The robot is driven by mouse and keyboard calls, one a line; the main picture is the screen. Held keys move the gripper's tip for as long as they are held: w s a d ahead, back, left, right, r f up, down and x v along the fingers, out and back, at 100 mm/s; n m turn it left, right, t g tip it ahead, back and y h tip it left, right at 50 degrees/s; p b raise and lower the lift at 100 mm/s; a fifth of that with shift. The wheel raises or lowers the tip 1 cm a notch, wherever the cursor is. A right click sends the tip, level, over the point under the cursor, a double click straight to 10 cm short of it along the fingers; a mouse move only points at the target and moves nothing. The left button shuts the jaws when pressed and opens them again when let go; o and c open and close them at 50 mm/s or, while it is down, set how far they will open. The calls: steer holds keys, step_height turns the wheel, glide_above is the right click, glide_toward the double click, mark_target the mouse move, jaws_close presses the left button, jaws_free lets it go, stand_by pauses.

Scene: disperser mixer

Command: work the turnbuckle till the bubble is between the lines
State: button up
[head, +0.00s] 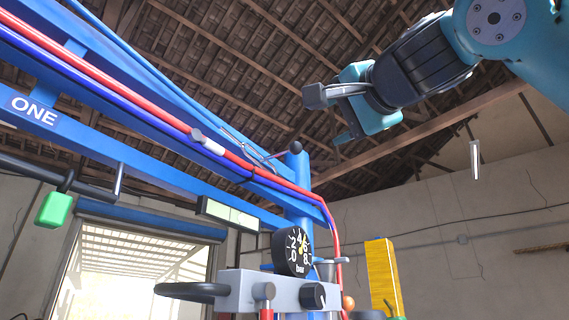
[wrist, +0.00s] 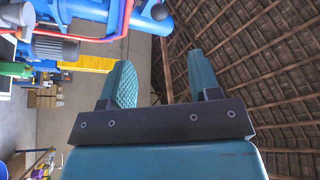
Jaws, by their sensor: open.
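A long pale-green vial in a dark frame (head: 229,214), which looks like the level, hangs under the blue beam in the head view. Its bubble and lines are too small to tell apart. A thin grey open frame (head: 240,146) beside the red pipe may be the turnbuckle; I cannot be sure. A black ball knob (head: 295,147) on a thin red rod is at its right, and shows at the top of the wrist view (wrist: 160,12). My gripper (head: 338,108) is open and empty, above and right of the knob, apart from it. Its two teal fingers show in the wrist view (wrist: 163,82).
The blue beam (head: 90,140) with red and blue pipes crosses the left. A pressure gauge (head: 292,251) and a grey panel (head: 235,291) stand below. A green block (head: 53,210) hangs at left. A yellow column (head: 381,275) is at right. Air around my gripper is free.

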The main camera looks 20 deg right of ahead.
mark_target(292, 151)
steer(key=p+x, duration=0.3)
steer(key=x, duration=0.2)
steer(key=p+x, duration=0.3)
steer(key=x, duration=0.3)
steer(key=d+p+x, duration=0.1)
steer(key=p+x, duration=0.2)
steer(key=x, duration=0.2)
steer(key=shift+w+r, duration=0.2)
steer(key=shift+w+a+p, duration=0.15)
steer(key=shift+w+p, duration=0.15)
steer(key=shift+w, duration=0.25)
steer(key=shift+f, duration=0.1)
